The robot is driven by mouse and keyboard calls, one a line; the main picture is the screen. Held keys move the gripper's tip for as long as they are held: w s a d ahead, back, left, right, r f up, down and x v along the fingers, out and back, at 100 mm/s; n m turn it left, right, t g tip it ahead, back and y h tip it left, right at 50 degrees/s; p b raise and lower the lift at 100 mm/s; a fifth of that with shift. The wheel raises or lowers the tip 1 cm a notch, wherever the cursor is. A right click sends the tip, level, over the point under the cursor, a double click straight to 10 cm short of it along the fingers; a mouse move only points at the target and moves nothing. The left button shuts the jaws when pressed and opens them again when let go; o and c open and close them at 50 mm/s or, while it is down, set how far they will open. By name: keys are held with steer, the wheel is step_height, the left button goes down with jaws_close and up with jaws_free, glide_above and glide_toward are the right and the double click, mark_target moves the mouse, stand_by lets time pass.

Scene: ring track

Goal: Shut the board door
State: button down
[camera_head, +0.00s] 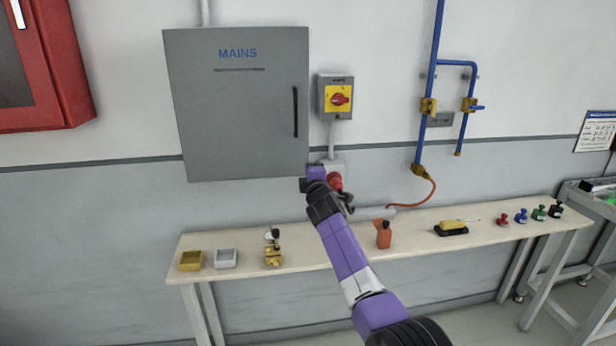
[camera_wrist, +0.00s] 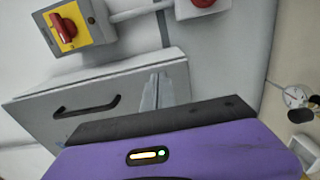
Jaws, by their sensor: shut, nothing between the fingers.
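The grey board marked MAINS (camera_head: 235,125) hangs on the wall left of centre, its door lying over the front. The door has a black bar handle (camera_head: 295,112) near its right edge. I cannot tell whether the door is flush or slightly ajar. My gripper (camera_head: 308,183) is at the door's lower right corner, shut and empty; contact is unclear. In the wrist view, the door (camera_wrist: 35,122) with its handle (camera_wrist: 87,105) lies beyond my gripper (camera_wrist: 154,90), whose pale fingers are together, apart from the handle.
A yellow switch box with a red knob (camera_head: 340,98) is right of the board, with a red socket (camera_head: 335,181) below it. Blue pipes (camera_head: 429,80) run farther right. A bench (camera_head: 345,232) with small items stands below. A red cabinet (camera_head: 40,65) hangs at upper left.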

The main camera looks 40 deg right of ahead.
steer(key=shift+w+d+y, duration=0.3)
steer(key=shift+w+d, duration=0.3)
steer(key=shift+s+a, duration=0.1)
